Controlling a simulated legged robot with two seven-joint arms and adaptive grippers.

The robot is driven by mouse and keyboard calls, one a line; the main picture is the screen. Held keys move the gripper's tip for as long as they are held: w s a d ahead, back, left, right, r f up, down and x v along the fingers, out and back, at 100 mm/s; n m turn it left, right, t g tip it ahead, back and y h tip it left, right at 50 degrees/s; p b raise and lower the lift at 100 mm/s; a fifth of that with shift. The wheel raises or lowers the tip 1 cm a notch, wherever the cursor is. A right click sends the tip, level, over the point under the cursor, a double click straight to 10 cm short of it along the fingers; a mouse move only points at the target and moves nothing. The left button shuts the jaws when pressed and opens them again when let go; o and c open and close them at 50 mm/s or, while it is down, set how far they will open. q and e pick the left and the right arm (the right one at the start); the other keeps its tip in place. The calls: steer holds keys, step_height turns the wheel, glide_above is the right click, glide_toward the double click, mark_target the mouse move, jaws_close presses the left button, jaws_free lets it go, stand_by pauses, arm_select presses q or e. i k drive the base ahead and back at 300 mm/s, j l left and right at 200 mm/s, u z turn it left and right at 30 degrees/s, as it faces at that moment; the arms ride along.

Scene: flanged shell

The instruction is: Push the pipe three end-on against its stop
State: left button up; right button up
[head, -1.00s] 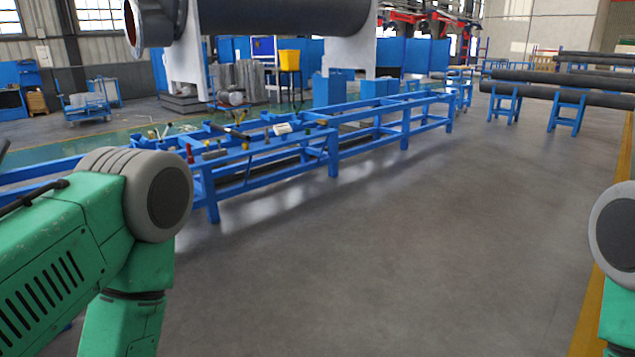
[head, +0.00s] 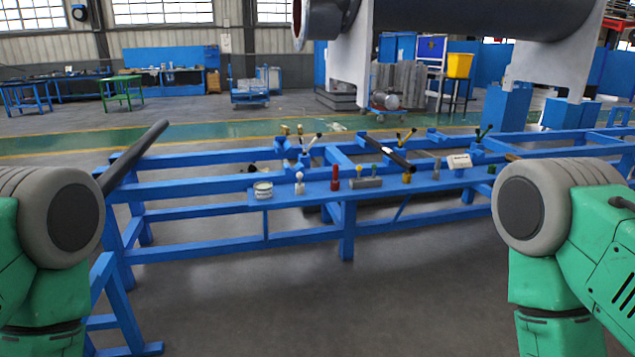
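A dark pipe (head: 135,157) lies slanted at the left end of the blue frame, its near end close to my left arm's shoulder. A shorter dark pipe piece (head: 391,154) lies slanted across the middle of the frame. I cannot tell which one is pipe three, and I cannot make out its stop. My arms show only as green upper links with grey joints at the left and right edges. Both grippers are out of view.
The long blue frame (head: 300,236) crosses ahead; its shelf holds a tin (head: 263,190), a red cylinder (head: 335,178), a grey block (head: 366,183) and a white label (head: 459,161). A large dark pipe (head: 470,15) on white supports stands behind. The near floor (head: 330,305) is clear.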

mark_target(407, 165)
steer(key=i+z, duration=0.2)
steer(key=i, duration=0.45)
steer(key=i+z, duration=0.2)
steer(key=i, duration=0.45)
steer(key=i+j+z, duration=0.15)
steer(key=i, duration=0.5)
steer(key=i+z, duration=0.45)
steer(key=z, duration=0.15)
steer(key=i+z, duration=0.35)
steer(key=z, duration=0.15)
